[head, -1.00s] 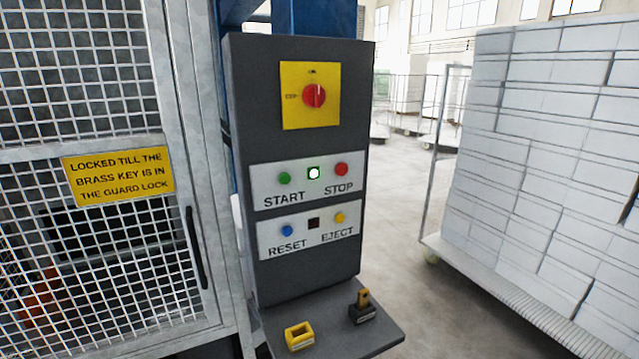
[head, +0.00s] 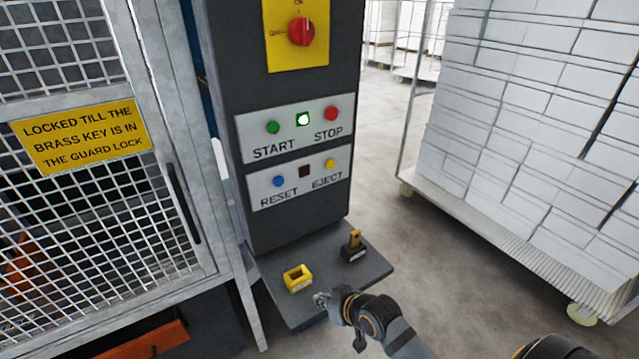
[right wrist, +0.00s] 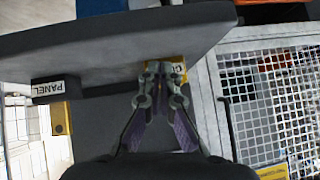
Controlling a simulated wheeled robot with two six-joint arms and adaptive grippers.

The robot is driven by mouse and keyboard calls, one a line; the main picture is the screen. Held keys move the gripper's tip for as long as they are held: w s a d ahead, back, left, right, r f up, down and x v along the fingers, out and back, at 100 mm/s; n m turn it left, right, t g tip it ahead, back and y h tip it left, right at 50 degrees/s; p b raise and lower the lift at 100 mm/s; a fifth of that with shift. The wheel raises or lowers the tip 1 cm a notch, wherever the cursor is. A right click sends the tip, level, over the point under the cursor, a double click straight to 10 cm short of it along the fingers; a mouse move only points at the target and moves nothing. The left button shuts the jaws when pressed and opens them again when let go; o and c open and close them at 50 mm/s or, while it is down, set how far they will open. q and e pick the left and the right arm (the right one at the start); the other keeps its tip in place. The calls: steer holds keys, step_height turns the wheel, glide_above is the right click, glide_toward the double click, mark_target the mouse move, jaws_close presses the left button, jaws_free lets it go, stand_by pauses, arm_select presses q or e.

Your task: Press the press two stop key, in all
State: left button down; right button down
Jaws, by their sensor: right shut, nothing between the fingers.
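The red STOP key (head: 331,113) sits at the upper right of the START and STOP plate (head: 287,134) on the dark control box. The green START key (head: 272,128) is at its left, and a lit whitish-green lamp (head: 304,119) is between them. My right gripper (head: 321,299) is shut and empty at the front edge of the shelf, well below the keys. In the right wrist view its fingertips (right wrist: 164,72) are together, overlapping the yellow holder in the picture. Contact cannot be told. My left gripper is not in view.
The shelf (head: 325,270) carries a yellow holder (head: 297,278) and a black block (head: 353,254) with a brass-coloured piece. A RESET and EJECT plate (head: 300,180) and a red rotary switch (head: 301,32) are on the box. A mesh guard (head: 80,220) stands left; a loaded cart (head: 520,130) stands right.

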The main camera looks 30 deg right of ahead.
mark_target(332, 114)
steer(key=w+d+r+m+t+y, duration=0.15)
steer(key=w+r+t, duration=0.35)
steer(key=r, duration=0.6)
steer(key=w+r+m+t+y, duration=0.25)
steer(key=w+r+t, duration=0.3)
steer(key=r, duration=0.55)
steer(key=d+r+m+t+h, duration=0.5)
steer(key=d+r+m+h, duration=0.8)
steer(key=r+m+h, duration=0.1)
steer(key=shift+s+d+r+m+p, duration=0.15)
steer(key=shift+d+r+m+p, duration=0.2)
steer(key=shift+r+m, duration=0.5)
steer(key=w+b, duration=0.5)
steer(key=w, duration=0.3)
steer(key=shift+w+a, duration=0.4)
steer(key=shift+a, duration=0.05)
steer(key=shift+w, duration=0.15)
